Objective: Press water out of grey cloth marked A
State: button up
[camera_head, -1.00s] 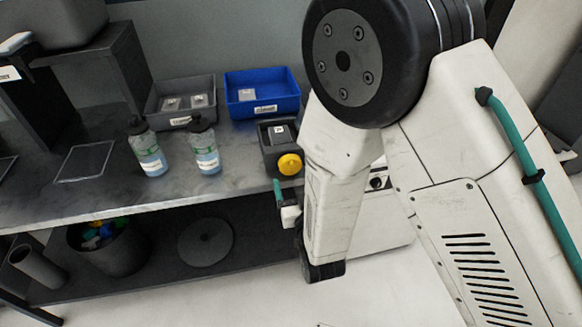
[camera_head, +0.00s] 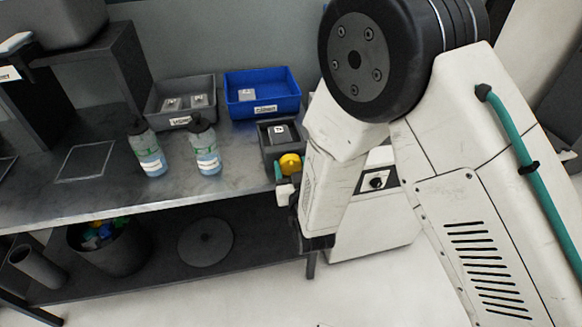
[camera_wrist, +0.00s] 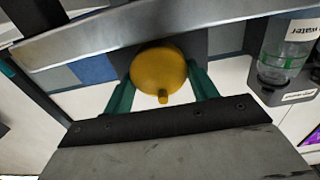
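A dark open-topped box (camera_head: 268,150) with a yellow knob (camera_head: 290,163) on its front stands at the table's front edge in the head view. A grey cloth (camera_head: 282,134) lies in it, its mark too small to read. Other grey cloths lie in the grey tray (camera_head: 176,120) and the blue tray (camera_head: 284,108). My gripper (camera_wrist: 160,88) is at the knob, its teal fingers apart on either side of the knob (camera_wrist: 158,68) in the wrist view. I cannot tell whether they touch it. In the head view my gripper is partly hidden by my arm.
Two clear bottles (camera_head: 148,150) (camera_head: 205,150) stand left of the box. One bottle (camera_wrist: 285,65) shows at right in the wrist view. A flat dark panel (camera_head: 85,162) lies on the table (camera_head: 120,198). A bin (camera_head: 118,250) and a round disc (camera_head: 206,243) sit on the lower shelf.

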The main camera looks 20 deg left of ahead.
jog(key=shift+m, duration=0.3)
jog(key=m, duration=0.3)
jog(key=shift+d+m, duration=0.1)
jog(key=shift+m, duration=1.8)
jog(key=shift+w+f, duration=0.1)
jog(key=o, duration=1)
jog(key=shift+d, duration=0.1)
